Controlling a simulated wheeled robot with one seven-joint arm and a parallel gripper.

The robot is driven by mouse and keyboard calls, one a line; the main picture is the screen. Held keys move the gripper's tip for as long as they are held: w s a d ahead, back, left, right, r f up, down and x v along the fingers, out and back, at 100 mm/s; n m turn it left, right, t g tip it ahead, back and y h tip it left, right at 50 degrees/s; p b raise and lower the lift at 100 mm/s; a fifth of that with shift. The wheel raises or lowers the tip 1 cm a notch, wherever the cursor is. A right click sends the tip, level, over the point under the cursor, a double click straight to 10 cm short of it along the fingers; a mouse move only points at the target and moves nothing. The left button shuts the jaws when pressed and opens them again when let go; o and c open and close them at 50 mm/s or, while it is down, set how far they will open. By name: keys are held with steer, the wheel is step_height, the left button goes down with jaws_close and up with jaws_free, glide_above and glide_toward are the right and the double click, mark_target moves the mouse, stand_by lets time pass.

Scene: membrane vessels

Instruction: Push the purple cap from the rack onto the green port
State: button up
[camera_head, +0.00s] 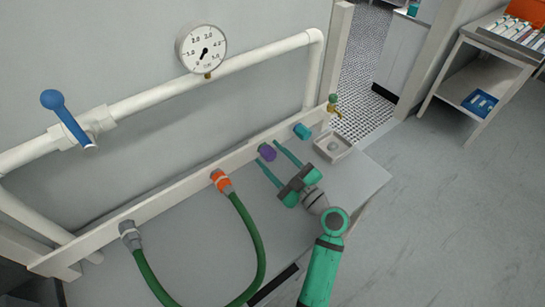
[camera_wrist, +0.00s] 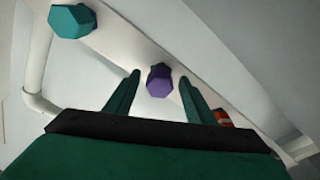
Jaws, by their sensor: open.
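The purple cap (camera_head: 267,151) sits on the pale rail (camera_head: 175,203) along the foot of the wall. It also shows in the wrist view (camera_wrist: 160,82) as a faceted purple knob. My gripper (camera_head: 266,152) is open, with its two teal fingers pointing at the rail on either side of the cap. In the wrist view my gripper (camera_wrist: 160,78) shows a gap between each fingertip and the cap. Whether the fingertips reach past the cap's face I cannot tell. A small green-topped brass fitting (camera_head: 333,104) stands at the rail's right end; whether it is the green port is unclear.
A teal cap (camera_head: 302,131) is on the rail right of the purple one. An orange coupling (camera_head: 221,181) with a green hose (camera_head: 256,240) and a grey coupling (camera_head: 130,235) are to the left. A small square tray (camera_head: 347,153) lies right of my gripper. A gauge (camera_head: 202,49) hangs above.

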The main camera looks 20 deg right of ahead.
steer(key=shift+s, duration=0.1)
steer(key=v, duration=1)
steer(key=shift+s+d, duration=0.2)
steer(key=shift+s, duration=0.1)
steer(key=shift+f, duration=0.1)
